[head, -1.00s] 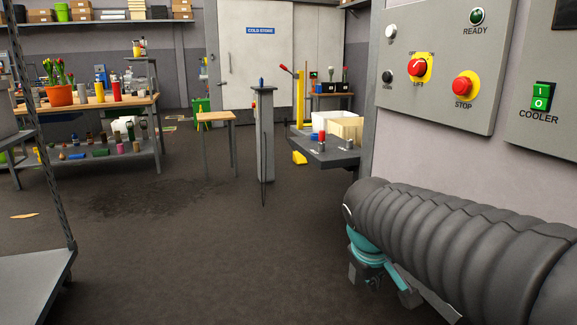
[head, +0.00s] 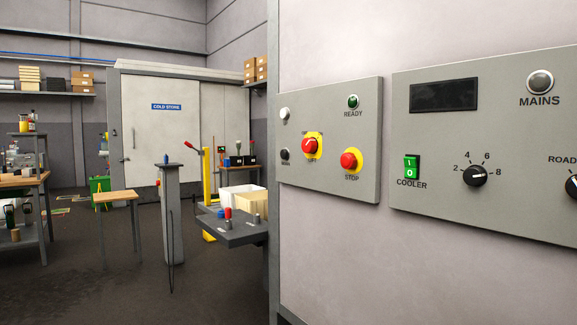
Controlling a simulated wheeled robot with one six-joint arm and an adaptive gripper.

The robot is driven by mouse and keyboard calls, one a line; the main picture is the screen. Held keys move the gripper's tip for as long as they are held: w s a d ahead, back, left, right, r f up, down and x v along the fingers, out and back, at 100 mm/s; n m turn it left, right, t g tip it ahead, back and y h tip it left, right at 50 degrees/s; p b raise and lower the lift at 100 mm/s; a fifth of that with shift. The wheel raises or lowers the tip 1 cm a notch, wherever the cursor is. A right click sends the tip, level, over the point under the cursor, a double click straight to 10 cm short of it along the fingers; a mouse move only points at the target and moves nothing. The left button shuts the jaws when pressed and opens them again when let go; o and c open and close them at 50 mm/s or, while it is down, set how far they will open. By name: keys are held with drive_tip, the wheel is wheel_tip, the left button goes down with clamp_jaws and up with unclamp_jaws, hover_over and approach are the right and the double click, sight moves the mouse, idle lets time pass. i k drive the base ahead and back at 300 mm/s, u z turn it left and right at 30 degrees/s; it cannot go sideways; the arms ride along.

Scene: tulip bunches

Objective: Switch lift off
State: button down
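A dark green ready lamp (head: 353,102) is above. My gripper is not in view.
A second panel (head: 480,213) to the right carries a green cooler rocker (head: 411,167), a black dial (head: 475,176) and a mains lamp (head: 540,82). Dark floor lies open between.

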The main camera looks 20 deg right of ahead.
sight(308, 145)
drive_tip(key=k, duration=0.3)
drive_tip(key=u, duration=0.9)
drive_tip(key=i, duration=0.85)
drive_tip(key=z, duration=0.5)
drive_tip(key=i, duration=0.7)
drive_tip(key=z, duration=0.5)
